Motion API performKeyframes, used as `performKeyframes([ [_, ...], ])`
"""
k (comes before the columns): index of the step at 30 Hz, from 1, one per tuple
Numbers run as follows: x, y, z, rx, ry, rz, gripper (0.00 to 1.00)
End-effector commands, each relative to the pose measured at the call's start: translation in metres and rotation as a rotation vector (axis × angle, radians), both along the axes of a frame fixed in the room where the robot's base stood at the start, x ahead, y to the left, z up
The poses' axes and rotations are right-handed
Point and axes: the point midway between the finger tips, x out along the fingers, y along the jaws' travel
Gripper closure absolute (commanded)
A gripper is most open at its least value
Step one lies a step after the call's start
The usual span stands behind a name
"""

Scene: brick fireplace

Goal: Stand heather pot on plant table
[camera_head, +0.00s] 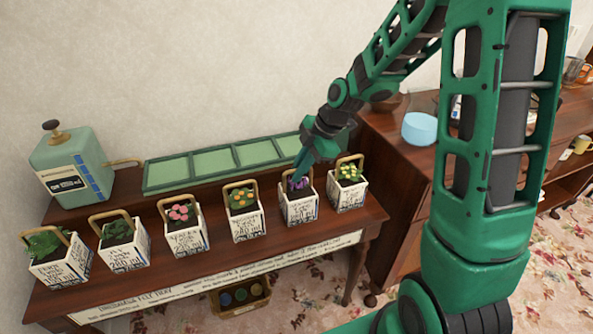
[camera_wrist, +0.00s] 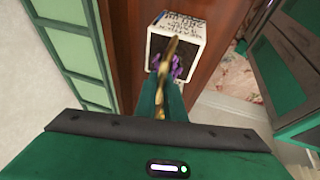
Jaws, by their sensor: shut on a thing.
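The heather pot (camera_head: 298,208) is a white square pot with dark lettering, purple flowers and a gold hoop handle. It is in the row of pots on the brown wooden plant table (camera_head: 275,240), second from the right. My gripper (camera_head: 301,168) reaches down from above and is shut on the hoop handle. In the wrist view the fingers (camera_wrist: 162,98) meet at the handle above the heather pot (camera_wrist: 183,25). The pot looks upright. Its base seems to be at the tabletop, but I cannot tell whether it touches.
A yellow-flowered pot (camera_head: 348,186) stands close on the right, an orange-flowered pot (camera_head: 246,212) on the left, with several more pots beyond. A green sectioned tray (camera_head: 215,165) lies behind. A green can (camera_head: 70,165) stands at the back left. A cabinet with a blue bowl (camera_head: 419,129) stands right.

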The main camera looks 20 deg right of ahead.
Motion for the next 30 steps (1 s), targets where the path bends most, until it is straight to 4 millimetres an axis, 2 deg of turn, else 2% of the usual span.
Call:
performKeyframes([
  [1,0.000,0.000,0.000,0.000,0.001,0.000,0.86],
  [3,0.000,0.000,0.000,0.000,0.001,0.000,0.72],
  [14,0.000,-0.001,0.004,0.000,-0.001,0.000,0.72],
  [20,-0.005,-0.011,0.028,0.000,-0.004,0.000,0.72],
  [30,-0.017,-0.036,0.086,-0.001,-0.003,0.000,0.72],
])
